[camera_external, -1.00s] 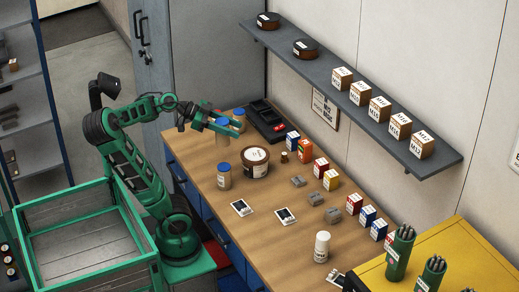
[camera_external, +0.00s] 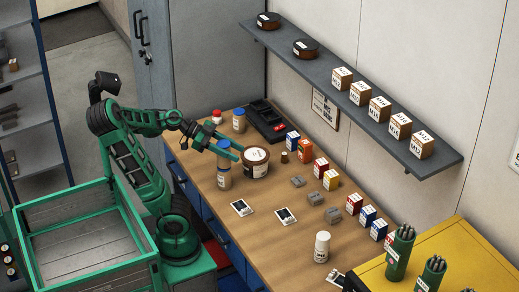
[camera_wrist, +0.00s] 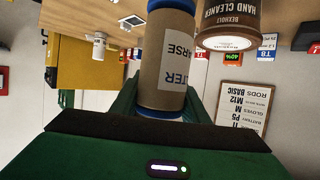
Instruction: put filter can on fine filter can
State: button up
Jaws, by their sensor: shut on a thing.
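My gripper (camera_external: 233,152) is shut on the filter can (camera_external: 224,159), a tan can with a blue lid and a white label. In the wrist view the can (camera_wrist: 166,65) stands between the fingers, its label partly reading "ARSE". It is upright and directly above another blue-lidded can (camera_external: 223,183), apparently the fine filter can, whose label is too small to read. A blue edge of the lower can's lid (camera_wrist: 172,5) shows at the top of the wrist view. The two cans look stacked; I cannot tell whether they touch.
The brown hand cleaner tub (camera_external: 256,161) stands close to the right of the cans. A red-lidded container (camera_external: 216,117) and another blue-lidded can (camera_external: 239,121) stand farther back. Cards (camera_external: 242,208) lie in front on the wooden bench (camera_external: 265,225).

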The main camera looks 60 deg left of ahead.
jog(key=shift+f, duration=0.25)
jog(key=o, duration=1.1)
jog(key=v, duration=0.7)
jog(key=shift+s+a, duration=0.2)
jog(key=shift+s, duration=0.05)
jog(key=shift+w, duration=0.1)
